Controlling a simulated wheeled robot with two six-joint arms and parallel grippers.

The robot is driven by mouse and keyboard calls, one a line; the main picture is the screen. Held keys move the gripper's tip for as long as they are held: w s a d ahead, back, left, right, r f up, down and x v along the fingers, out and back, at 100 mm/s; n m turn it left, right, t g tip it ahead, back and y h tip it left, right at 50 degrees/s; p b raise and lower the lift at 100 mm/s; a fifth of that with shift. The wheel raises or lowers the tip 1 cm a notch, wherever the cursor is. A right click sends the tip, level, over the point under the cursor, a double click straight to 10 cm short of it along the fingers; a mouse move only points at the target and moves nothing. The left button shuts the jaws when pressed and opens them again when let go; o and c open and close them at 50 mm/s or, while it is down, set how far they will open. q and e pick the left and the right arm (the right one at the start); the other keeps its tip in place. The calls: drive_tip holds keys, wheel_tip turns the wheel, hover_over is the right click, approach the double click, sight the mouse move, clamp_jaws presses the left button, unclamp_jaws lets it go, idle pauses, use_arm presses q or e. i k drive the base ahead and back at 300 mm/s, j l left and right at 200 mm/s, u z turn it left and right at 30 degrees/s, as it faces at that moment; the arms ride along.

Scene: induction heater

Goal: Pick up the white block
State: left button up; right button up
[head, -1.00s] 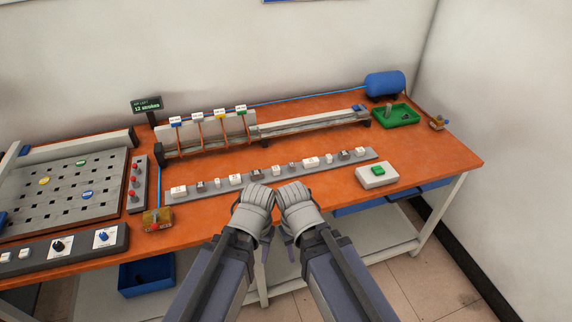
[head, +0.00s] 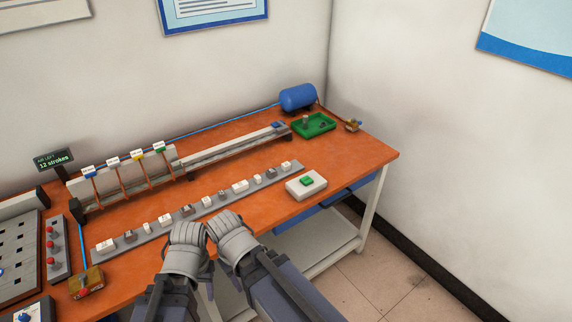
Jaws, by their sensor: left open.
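Several small white blocks sit in a row on a long grey strip (head: 151,235), with darker grey blocks among them. One white block (head: 106,246) is at the strip's left end, another (head: 239,186) is right of the middle, and another (head: 286,167) is at the right end. I cannot tell which one the task means. My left gripper (head: 190,232) is open, in front of the strip's middle. My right gripper (head: 222,224) is close beside it on the right; its jaw opening does not show. Neither visibly holds a block.
The orange table (head: 340,160) carries a white box with a green button (head: 306,182), a green tray (head: 314,125) and a blue cylinder (head: 298,97). A rack with labelled rods (head: 125,170) stands behind the strip. A brass fitting (head: 86,282) is at the front left.

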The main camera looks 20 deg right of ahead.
sight(286, 166)
drive_tip(key=i+l+u, duration=0.1)
drive_tip(key=l, duration=0.3)
drive_tip(key=i+l+u, duration=0.1)
drive_tip(key=l, duration=0.3)
drive_tip(key=i+l+u, duration=0.15)
drive_tip(key=l, duration=0.25)
drive_tip(key=i+l+u, duration=0.1)
drive_tip(key=l, duration=0.35)
drive_tip(key=i, duration=0.05)
